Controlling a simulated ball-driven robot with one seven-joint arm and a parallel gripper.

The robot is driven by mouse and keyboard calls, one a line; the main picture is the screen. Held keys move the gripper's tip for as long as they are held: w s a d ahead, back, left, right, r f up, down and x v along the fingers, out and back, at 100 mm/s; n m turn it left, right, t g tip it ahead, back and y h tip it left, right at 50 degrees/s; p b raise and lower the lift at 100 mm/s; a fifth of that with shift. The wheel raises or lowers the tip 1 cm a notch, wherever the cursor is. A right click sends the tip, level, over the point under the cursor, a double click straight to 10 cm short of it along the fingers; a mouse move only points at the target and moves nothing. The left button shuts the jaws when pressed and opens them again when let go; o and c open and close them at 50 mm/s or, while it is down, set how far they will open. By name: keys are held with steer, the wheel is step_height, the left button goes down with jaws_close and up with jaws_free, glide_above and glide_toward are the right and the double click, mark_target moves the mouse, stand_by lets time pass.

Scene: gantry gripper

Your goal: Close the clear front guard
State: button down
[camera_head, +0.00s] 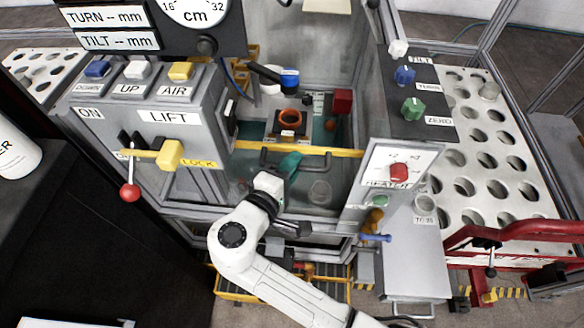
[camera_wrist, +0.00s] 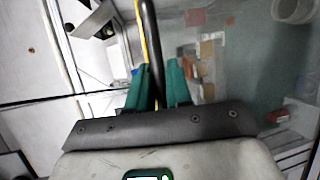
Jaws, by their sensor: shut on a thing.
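The clear front guard (camera_head: 330,185) is a see-through panel with a yellow top edge (camera_head: 335,152), spanning between the lift panel and the heater panel in the head view. A dark bar handle (camera_head: 309,169) runs along it just below the yellow edge. My gripper (camera_head: 290,163) has green fingers and is shut on this handle near its middle. In the wrist view the handle (camera_wrist: 150,35) passes between the two fingers (camera_wrist: 156,88), with a thin yellow strip beside it. Part of the panel is hidden behind my gripper and arm.
The lift panel (camera_head: 140,120) stands at the left, with a yellow lock knob (camera_head: 170,154) and a red-balled lever (camera_head: 130,192). The heater panel (camera_head: 400,165) with its red knob stands at the right. An orange ring-shaped part (camera_head: 290,117) sits behind the guard.

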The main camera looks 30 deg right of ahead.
steer(key=shift+r+p, duration=0.6)
steer(key=shift+r, duration=0.85)
steer(key=c, duration=1.4)
jaws_free()
steer(key=shift+a, duration=0.2)
steer(key=b+v, duration=0.2)
steer(key=v, duration=0.8)
steer(key=shift+s+a, duration=0.2)
